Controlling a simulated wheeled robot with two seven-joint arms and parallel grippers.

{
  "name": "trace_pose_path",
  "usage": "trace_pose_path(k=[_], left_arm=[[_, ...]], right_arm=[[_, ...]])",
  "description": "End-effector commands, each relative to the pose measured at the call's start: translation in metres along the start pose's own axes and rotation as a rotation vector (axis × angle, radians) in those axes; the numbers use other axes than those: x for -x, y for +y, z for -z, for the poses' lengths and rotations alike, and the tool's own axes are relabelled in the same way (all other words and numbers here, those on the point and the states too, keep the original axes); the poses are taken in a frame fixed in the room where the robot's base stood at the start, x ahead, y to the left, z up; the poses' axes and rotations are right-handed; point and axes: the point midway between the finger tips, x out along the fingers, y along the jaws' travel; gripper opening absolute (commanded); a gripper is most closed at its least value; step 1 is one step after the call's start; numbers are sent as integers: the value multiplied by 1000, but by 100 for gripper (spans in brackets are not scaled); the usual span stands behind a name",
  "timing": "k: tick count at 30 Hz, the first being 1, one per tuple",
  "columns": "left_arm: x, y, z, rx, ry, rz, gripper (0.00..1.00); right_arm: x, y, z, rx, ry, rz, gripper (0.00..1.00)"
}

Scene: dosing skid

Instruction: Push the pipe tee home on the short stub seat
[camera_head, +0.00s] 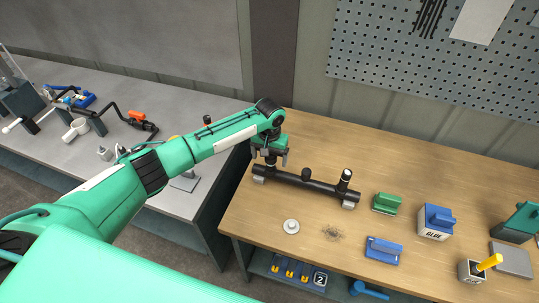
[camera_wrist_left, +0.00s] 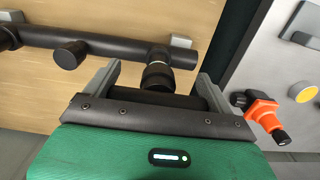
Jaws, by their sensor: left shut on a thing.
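A black pipe (camera_head: 300,186) lies on the wooden bench on light grey supports, with upright stubs along it. It also shows in the wrist view (camera_wrist_left: 105,45). My left gripper (camera_head: 270,157) is over its left end. In the wrist view my left gripper (camera_wrist_left: 170,85) is shut on the black pipe tee (camera_wrist_left: 158,77), a finger on each side. The tee's collar lines up with a stub on the pipe. A thin pale-teal band (camera_wrist_left: 157,62) shows between collar and pipe. How far the tee sits on the stub cannot be told. My right gripper is out of view.
A short black stub (camera_head: 306,174) and a taller banded stub (camera_head: 346,178) stand further right on the pipe. A white round part (camera_head: 291,227), green block (camera_head: 387,203) and blue block (camera_head: 383,250) lie nearby. A grey bench (camera_head: 70,160) with fittings adjoins on the left.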

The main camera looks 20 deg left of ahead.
Motion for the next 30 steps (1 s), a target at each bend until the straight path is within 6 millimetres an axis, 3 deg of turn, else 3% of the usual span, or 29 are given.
trace_pose_path(k=[14,15,16,25,30], left_arm=[[-12,1,0,0,0,-1,63],[-11,1,0,0,1,-1,95],[-11,1,0,0,1,-1,100],[-8,0,0,-1,1,-1,100],[15,0,1,-2,5,-1,100]], right_arm=[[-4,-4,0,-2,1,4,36],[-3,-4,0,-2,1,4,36],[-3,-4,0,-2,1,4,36],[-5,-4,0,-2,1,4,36],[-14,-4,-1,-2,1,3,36]])
